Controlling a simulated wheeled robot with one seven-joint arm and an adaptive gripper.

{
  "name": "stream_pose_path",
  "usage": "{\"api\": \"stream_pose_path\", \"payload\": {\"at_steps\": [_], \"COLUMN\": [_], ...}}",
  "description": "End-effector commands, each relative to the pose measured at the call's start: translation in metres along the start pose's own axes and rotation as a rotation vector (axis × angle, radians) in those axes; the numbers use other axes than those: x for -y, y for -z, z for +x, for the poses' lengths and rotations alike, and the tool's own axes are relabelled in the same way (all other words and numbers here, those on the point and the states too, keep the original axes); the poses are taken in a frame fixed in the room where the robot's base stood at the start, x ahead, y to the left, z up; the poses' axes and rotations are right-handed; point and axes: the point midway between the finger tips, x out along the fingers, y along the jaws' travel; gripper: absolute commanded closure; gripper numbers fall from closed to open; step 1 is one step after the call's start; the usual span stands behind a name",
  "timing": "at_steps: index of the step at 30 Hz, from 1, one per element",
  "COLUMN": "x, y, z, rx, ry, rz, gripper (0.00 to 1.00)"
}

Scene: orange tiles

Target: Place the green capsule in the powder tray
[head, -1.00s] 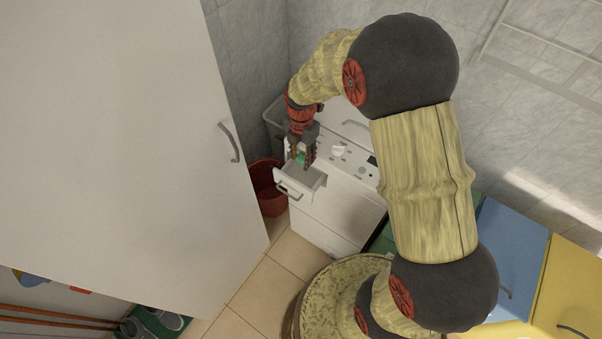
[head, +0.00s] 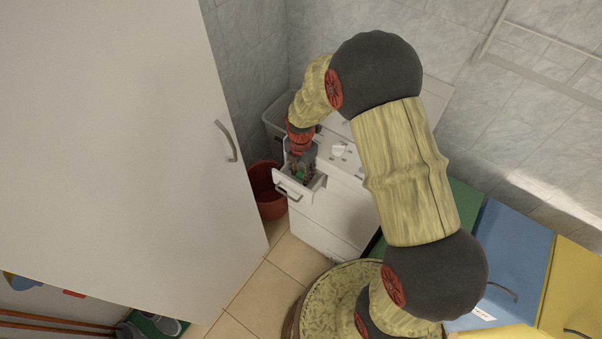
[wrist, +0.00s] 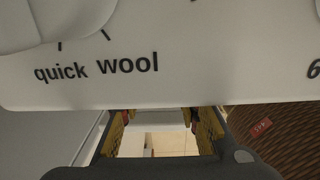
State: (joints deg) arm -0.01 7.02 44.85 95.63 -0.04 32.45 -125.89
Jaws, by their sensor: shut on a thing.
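The green capsule (head: 300,173) is a small green patch between the fingers of my gripper (head: 301,175) in the head view. My gripper is shut on it and points down into the pulled-out powder tray (head: 289,190). The tray is a white drawer with a grey handle at the machine's upper left. The fingertips are partly hidden, so I cannot tell whether the capsule touches the tray floor. In the wrist view my gripper's fingers (wrist: 160,135) show below the panel edge; I cannot make out the capsule there.
The white washing machine (head: 326,215) carries the tray; its control panel (wrist: 160,75) fills the upper wrist view. A red bucket (head: 266,190) stands left of it, below a grey bin (head: 275,117). A large white cabinet (head: 110,130) is at the left. Tiled floor (head: 255,297) lies in front.

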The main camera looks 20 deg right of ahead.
Motion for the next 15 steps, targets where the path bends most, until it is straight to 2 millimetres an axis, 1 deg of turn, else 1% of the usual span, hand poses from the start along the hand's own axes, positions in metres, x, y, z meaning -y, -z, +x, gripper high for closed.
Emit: {"api": "stream_pose_path", "payload": {"at_steps": [4,5,12,14,15], "x": [0.0003,0.0002,0.0002,0.0002,0.0002], "y": [0.0002,0.0001,0.0002,0.0002,0.0002], "z": [0.0036,0.0032,0.0027,0.0027,0.0027], "rx": [0.0,0.0,0.0,0.0,0.0], "ry": [0.001,0.0,0.001,0.001,0.001], "rz": [0.0,0.0,0.0,0.0,0.0], "gripper": [0.86,0.67,0.53,0.49,0.49]}}
